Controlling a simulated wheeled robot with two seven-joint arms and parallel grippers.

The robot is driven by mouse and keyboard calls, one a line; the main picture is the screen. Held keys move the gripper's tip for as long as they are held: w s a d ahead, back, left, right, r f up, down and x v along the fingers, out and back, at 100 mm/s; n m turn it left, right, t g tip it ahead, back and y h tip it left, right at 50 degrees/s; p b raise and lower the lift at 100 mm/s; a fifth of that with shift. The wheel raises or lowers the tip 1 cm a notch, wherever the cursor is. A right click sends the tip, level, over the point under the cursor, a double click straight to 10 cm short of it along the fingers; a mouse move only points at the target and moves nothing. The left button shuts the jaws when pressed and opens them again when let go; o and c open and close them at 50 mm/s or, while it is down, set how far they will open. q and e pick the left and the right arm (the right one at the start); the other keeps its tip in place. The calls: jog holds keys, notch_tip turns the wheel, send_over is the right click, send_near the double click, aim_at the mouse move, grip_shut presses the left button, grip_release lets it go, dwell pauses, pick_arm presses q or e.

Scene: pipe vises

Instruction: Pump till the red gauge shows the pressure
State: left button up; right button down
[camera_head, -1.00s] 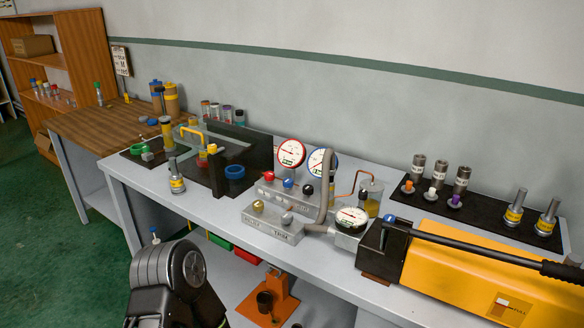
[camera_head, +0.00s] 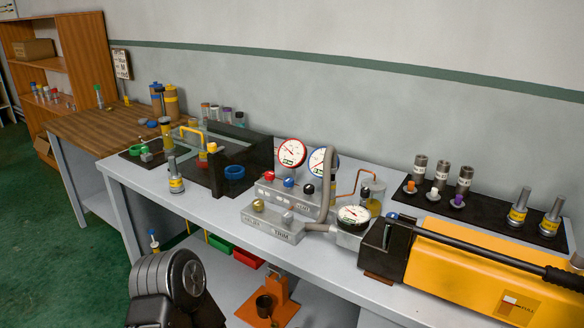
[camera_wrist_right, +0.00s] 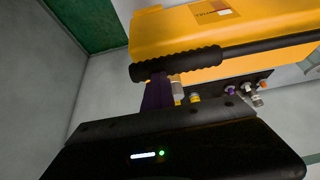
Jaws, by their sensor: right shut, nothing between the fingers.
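The red-rimmed gauge (camera_head: 292,152) stands on the grey valve block (camera_head: 285,195) in the head view; its white dial faces me, but its reading is too small to tell. A blue-rimmed gauge (camera_head: 322,161) is beside it. The yellow pump (camera_head: 470,262) lies at the right front, with its black lever (camera_head: 480,249) low along its top. In the right wrist view, my right gripper (camera_wrist_right: 158,92) is shut and empty, its purple fingers at the lever's black grip (camera_wrist_right: 178,64). I cannot tell whether they touch. My left gripper is out of view.
A third gauge (camera_head: 354,215) lies between block and pump. Red (camera_head: 268,177), blue (camera_head: 289,182) and black (camera_head: 308,188) knobs sit on the block. A black mat (camera_head: 480,205) with metal fittings is behind the pump.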

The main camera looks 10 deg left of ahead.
jog(key=shift+s+f, duration=0.25)
jog(key=shift+f, duration=0.5)
jog(key=shift+r+p, duration=0.35)
jog(key=r+p, duration=0.1)
jog(key=r, duration=0.1)
jog(key=r+p, duration=0.4)
jog(key=shift+w+a+r, duration=0.2)
jog(key=shift+w+r, duration=0.05)
jog(key=shift+w, duration=0.05)
